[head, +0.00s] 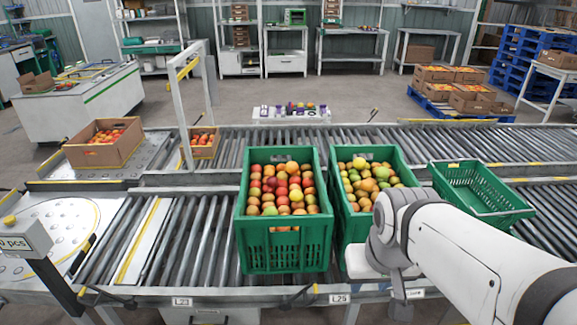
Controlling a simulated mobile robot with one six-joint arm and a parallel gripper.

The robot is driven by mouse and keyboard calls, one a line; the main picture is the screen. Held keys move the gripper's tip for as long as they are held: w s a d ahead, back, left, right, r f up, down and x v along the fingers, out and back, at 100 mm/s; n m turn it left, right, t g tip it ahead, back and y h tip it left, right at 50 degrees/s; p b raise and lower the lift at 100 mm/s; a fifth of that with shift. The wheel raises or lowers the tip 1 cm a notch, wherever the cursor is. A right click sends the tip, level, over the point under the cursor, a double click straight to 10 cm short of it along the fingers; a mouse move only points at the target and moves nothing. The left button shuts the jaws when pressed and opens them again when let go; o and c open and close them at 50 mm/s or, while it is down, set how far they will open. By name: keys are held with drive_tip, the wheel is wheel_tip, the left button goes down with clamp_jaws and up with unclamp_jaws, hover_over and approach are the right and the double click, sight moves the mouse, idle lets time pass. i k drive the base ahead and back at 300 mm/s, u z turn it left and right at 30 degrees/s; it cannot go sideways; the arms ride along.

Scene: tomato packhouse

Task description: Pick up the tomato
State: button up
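Many tomatoes in red, orange and yellow fill the left green crate (285,247); one red tomato (281,191) shows near its middle. The second green crate (346,232) holds mostly yellow, green and orange tomatoes, such as a yellow one (359,162) at its back. Which tomato is meant cannot be told. My arm comes in from the lower right, and its end, my gripper (399,286), is in front of the second crate's front right corner, hiding part of it. The fingers cannot be made out clearly, and no tomato shows held.
The crates sit on a roller conveyor (165,240) with clear rollers at left. Behind are a cardboard box (119,152) of tomatoes, a smaller box (203,150) and a white upright frame (178,100). A scale display (25,238) stands at left.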

sight(296, 196)
drive_tip(key=z, duration=0.05)
drive_tip(key=i, duration=1)
drive_tip(key=u, duration=0.05)
